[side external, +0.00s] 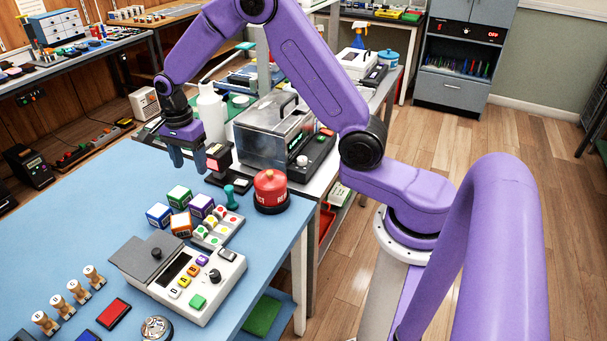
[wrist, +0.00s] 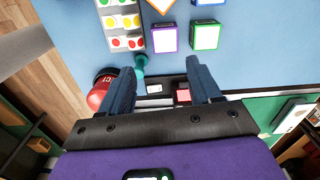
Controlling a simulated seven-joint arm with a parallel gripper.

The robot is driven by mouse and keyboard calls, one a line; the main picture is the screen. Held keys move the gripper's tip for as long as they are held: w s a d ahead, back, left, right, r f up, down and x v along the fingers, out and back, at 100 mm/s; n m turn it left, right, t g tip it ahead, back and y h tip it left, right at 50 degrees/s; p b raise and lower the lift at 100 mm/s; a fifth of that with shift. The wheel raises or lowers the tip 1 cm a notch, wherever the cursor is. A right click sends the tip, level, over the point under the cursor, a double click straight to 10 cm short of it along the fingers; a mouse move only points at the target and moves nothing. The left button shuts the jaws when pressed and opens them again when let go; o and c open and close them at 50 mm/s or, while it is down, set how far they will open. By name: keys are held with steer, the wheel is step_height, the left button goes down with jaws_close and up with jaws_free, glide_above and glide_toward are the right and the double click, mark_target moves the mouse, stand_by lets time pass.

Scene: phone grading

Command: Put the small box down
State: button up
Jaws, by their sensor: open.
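Small boxes with white labelled tops stand grouped on the blue table (side external: 95,220): a blue box (side external: 157,216), a green box (side external: 179,196), an orange box (side external: 181,226) and a purple box (side external: 201,205). I cannot tell which one the task means. My gripper (side external: 188,164) is above the table's back edge, behind the boxes, fingers pointing down. In the wrist view my gripper (wrist: 168,75) is spread open with no box between its fingers. The purple box (wrist: 164,39) and green box (wrist: 204,36) lie beyond the fingertips there, apart from them.
A black device with a pink screen (side external: 213,162) stands close beside my fingers. Nearby are a teal peg (side external: 231,198), a red domed object (side external: 270,187) and a coloured-dot panel (side external: 215,231). A keypad machine (side external: 190,280) stands in front.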

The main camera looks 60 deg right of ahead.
steer(key=s+a+r+n, duration=0.3)
steer(key=s+n, duration=0.4)
steer(key=s, duration=0.1)
steer(key=s+a+r+n, duration=0.4)
steer(key=s+n, duration=0.3)
steer(key=s, duration=0.2)
steer(key=s+d+n, duration=0.2)
steer(key=s+n, duration=0.5)
steer(key=s, duration=0.2)
steer(key=s+d+r+n, duration=0.1)
steer(key=s+d+n, duration=0.2)
steer(key=s+n, duration=0.5)
steer(key=shift+s+r, duration=0.15)
steer(key=shift+s, duration=1)
steer(key=shift+o, duration=0.3)
